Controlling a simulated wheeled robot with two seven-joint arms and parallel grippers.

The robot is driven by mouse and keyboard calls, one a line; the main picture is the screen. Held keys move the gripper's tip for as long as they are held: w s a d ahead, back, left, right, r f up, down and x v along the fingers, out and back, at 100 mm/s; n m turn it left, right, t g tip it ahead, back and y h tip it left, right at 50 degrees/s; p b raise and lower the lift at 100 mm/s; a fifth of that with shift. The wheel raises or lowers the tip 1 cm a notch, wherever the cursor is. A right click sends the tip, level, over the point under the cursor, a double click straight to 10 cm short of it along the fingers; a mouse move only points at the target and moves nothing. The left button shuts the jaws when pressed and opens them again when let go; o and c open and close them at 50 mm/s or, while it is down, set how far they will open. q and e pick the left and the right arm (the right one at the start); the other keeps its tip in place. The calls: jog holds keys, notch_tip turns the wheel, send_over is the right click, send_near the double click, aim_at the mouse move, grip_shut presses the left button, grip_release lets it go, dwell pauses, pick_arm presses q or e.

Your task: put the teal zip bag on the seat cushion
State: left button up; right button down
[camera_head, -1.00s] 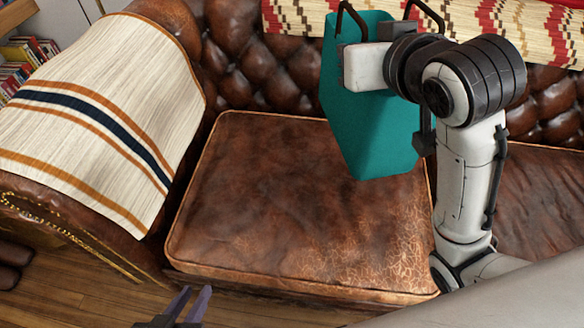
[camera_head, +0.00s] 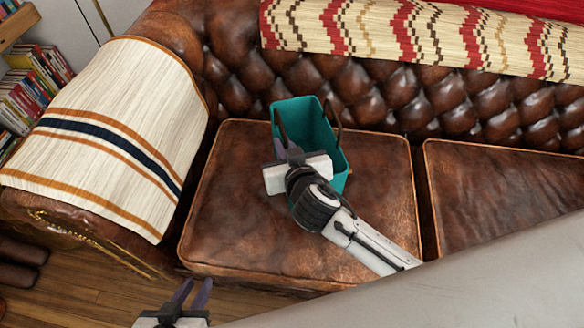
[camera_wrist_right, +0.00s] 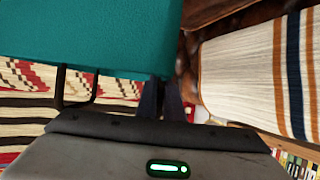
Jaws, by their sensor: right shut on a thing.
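The teal bag (camera_head: 318,121) is upright, with an open top and dark loop handles, at the back middle of the brown leather seat cushion (camera_head: 225,215). I cannot tell whether its base touches the cushion. My right gripper (camera_head: 287,150) is shut on the bag at its near handle side; the hand hides part of the bag's front. In the right wrist view the bag (camera_wrist_right: 90,35) fills the upper left, beside the gripper fingers (camera_wrist_right: 160,98). My left gripper (camera_head: 190,293) is open and empty, low in front of the sofa, away from the bag.
A striped cream throw (camera_head: 110,130) covers the sofa arm at left. A patterned blanket (camera_head: 420,35) lies along the backrest (camera_head: 380,100). A second seat cushion (camera_head: 500,190) is at right. Books (camera_head: 35,85) stand on a shelf at far left. The cushion's left part is clear.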

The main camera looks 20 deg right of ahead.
notch_tip(320, 180, down, 6)
jog(key=shift+r+b, duration=0.15)
jog(key=shift+b, duration=0.45)
jog(key=c, duration=1.9)
grip_release()
